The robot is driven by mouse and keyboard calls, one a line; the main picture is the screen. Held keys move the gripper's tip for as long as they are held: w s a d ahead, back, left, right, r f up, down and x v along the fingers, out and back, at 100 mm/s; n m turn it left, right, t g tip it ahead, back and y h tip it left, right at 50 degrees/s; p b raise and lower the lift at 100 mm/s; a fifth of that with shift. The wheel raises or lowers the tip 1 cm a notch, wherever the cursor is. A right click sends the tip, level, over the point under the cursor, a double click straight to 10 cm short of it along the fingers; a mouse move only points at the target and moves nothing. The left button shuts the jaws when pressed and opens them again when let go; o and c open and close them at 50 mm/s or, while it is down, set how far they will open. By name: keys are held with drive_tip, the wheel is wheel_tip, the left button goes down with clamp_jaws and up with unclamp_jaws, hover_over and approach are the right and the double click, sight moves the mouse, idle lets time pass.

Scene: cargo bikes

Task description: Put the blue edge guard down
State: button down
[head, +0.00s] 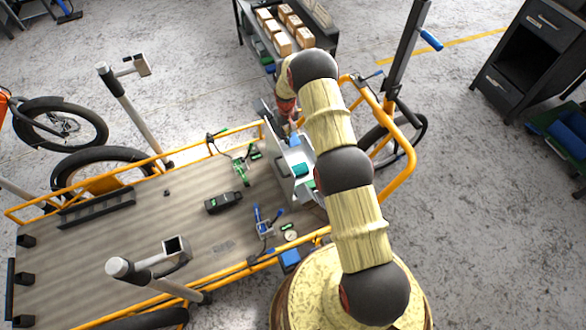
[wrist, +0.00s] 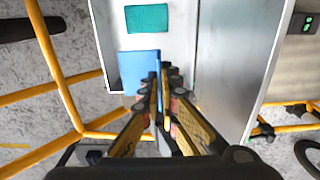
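The blue edge guard (wrist: 138,66) is a bent blue piece over the pale compartment of a grey metal tray (wrist: 230,85). My gripper (wrist: 161,80) has its fingers close together with the guard's right edge between them. I cannot tell whether the guard touches the tray floor. In the head view the guard (head: 294,141) shows as a small blue patch at the tray's far end, beside my gripper (head: 291,124), which is partly hidden by my arm.
A teal block (wrist: 147,18) lies in the same tray compartment; it also shows in the head view (head: 300,169). Yellow rails (head: 400,170) border the tray and the cargo deck (head: 120,230). A black device (head: 223,202) and a blue clamp (head: 264,222) lie on the deck.

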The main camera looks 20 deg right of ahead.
wheel_tip(320, 180, down, 17)
drive_tip(key=b, duration=0.5)
drive_tip(key=shift+f+b, duration=0.2)
drive_tip(key=shift+b, duration=0.15)
drive_tip(key=shift+f, duration=0.1)
drive_tip(key=c, duration=2)
unclamp_jaws()
drive_tip(key=shift+c, duration=0.2)
